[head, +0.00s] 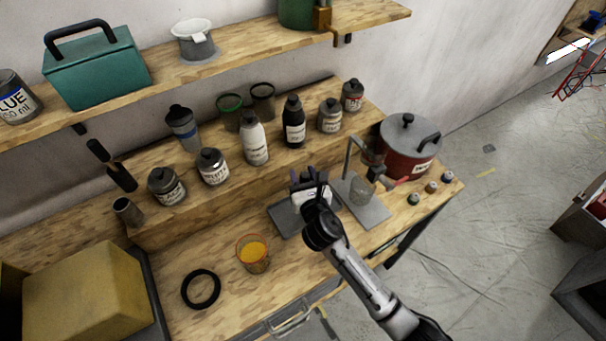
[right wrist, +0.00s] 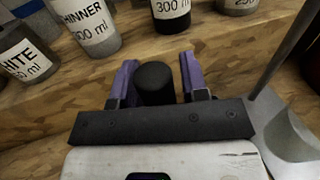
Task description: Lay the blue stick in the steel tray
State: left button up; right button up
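I cannot make out a blue stick in either view. A flat dark grey plate (head: 284,219) lies on the bench beside my right gripper and partly behind it; I cannot tell if it is the steel tray. My right gripper (head: 309,174) is above the bench, in front of the bottle shelf. In the right wrist view its two purple fingers (right wrist: 158,82) are apart. A dark rounded cylinder (right wrist: 155,84) shows between them, with gaps at its sides; I cannot tell what it is. My left gripper is not in view.
Several bottles, including a white one (head: 255,143) and a black one (head: 294,122), line the raised shelf. A stand with a grey base (head: 370,212) and a red pot (head: 407,158) are on the right. An orange-filled cup (head: 253,255) and black ring (head: 201,289) lie front left.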

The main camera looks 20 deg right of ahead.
jog(key=shift+o, duration=0.8)
jog(key=shift+r, duration=0.2)
jog(key=s+a, duration=0.1)
jog(key=s, duration=1.1)
jog(key=shift+p, duration=0.45)
